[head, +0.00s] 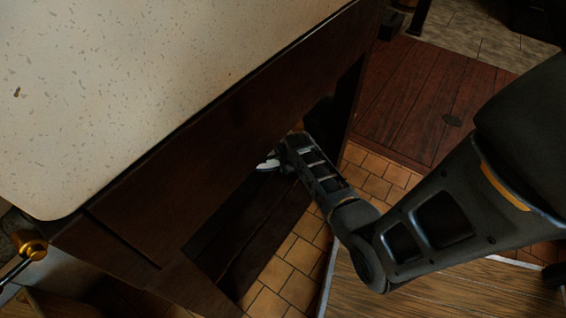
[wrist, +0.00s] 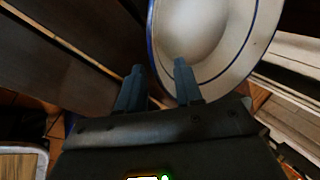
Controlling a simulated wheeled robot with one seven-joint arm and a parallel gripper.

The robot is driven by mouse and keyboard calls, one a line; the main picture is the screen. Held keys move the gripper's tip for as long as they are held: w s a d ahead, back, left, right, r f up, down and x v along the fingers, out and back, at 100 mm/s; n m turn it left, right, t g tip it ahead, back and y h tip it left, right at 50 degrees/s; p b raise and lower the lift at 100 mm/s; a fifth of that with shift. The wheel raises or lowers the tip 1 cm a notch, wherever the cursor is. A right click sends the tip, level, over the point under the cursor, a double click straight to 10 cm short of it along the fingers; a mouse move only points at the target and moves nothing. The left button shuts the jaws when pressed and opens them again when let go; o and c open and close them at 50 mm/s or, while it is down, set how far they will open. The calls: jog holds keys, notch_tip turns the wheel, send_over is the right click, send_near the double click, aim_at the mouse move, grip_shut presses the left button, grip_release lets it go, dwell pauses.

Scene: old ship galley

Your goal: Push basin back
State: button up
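The basin (wrist: 205,30) is white with a blue rim and fills the upper middle of the wrist view. My gripper (wrist: 158,72) is open, its two dark fingers apart with nothing clearly held between them. The right finger overlaps the basin in the picture; I cannot tell whether it touches. In the head view my forearm reaches into the dark opening under the counter (head: 150,90). A small whitish piece (head: 268,161) shows at the arm's end there, perhaps part of the basin. The rest of the basin is hidden in that view.
The counter's dark wooden front (head: 190,150) hangs over the opening, close to my arm. A brass knob (head: 33,249) is at the lower left. Orange tiles (head: 290,262) and a reddish plank panel (head: 430,100) lie below and to the right.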

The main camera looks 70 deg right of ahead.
aim_at(272, 165)
jog(key=b+x, duration=0.3)
jog(key=x, duration=0.3)
jog(key=shift+w+d+f, duration=0.1)
jog(key=shift+f, duration=0.15)
grip_shut()
dwell(0.4)
